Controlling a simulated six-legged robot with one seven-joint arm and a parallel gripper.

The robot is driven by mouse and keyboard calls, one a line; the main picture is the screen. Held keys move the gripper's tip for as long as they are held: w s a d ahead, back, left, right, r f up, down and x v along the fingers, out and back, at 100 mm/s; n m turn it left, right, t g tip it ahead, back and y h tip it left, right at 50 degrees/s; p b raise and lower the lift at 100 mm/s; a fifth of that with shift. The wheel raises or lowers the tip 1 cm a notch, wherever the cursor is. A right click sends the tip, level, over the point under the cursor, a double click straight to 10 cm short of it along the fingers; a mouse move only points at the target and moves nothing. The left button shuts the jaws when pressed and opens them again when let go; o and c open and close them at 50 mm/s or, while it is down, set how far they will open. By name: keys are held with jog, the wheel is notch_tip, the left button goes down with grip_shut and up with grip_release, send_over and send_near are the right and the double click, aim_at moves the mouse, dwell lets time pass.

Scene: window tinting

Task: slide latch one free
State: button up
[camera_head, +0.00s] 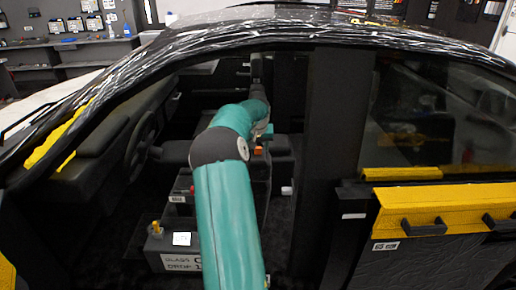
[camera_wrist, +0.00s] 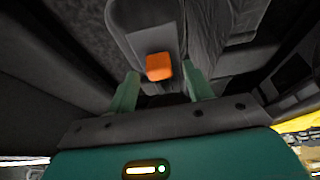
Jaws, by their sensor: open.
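An orange block (camera_wrist: 159,66) shows in the wrist view on a dark padded console-like part (camera_wrist: 140,18) inside the car. It also shows in the head view (camera_head: 258,150) just beside my arm. No label marks it as latch one, so I cannot tell for sure that it is the latch. My gripper (camera_wrist: 160,74) is open, its two teal fingers apart on the left and right of the orange block. I cannot tell whether either finger touches it. In the head view my arm hides most of the gripper.
My arm passes through the car's side opening, with a dark pillar (camera_head: 333,150) to its right. A steering wheel (camera_head: 141,147) is on the left. A box with a "GLASS DROP" label (camera_head: 181,262) sits low beside my arm. A yellow-topped door panel (camera_head: 445,208) is at right.

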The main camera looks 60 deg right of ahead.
jog(key=shift+x, duration=1)
jog(key=shift+d, duration=0.1)
